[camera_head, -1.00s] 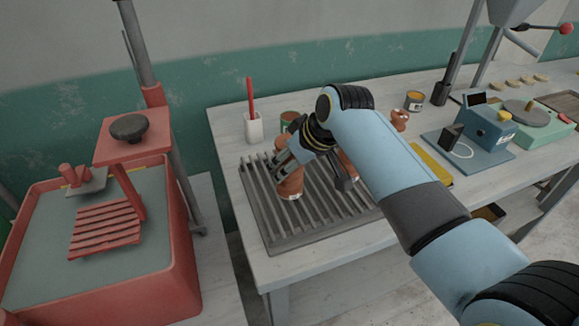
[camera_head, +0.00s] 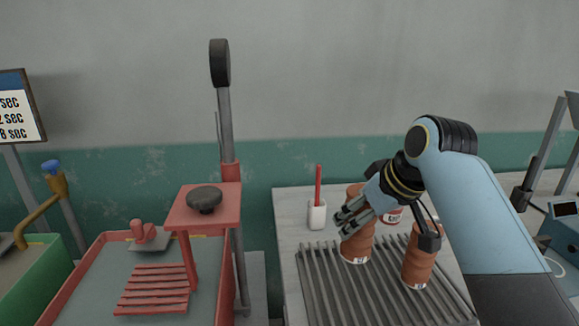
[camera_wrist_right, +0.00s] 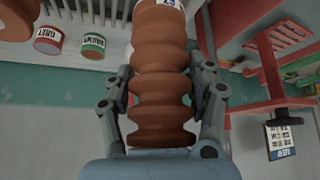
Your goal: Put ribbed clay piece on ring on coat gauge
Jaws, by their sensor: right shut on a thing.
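My right gripper (camera_head: 352,218) is shut on a ribbed brown clay piece (camera_head: 356,245), with its fingers on both sides. The piece is upright, with a white label at its lower end, and appears a little above the slatted grey rack (camera_head: 316,295). In the right wrist view the ribbed clay piece (camera_wrist_right: 160,85) fills the space between the fingers (camera_wrist_right: 160,110). The blue coat gauge (camera_head: 564,238) is cut off at the right edge. Part of its white ring (camera_head: 556,262) shows, and I see nothing on that part. My left gripper is out of view.
Another brown clay piece (camera_head: 420,262) stands on the rack, close right of the held one. A white cup with a red stick (camera_head: 317,214) and a labelled tin (camera_head: 393,215) are behind. A red basin (camera_head: 88,285) with a post stands left.

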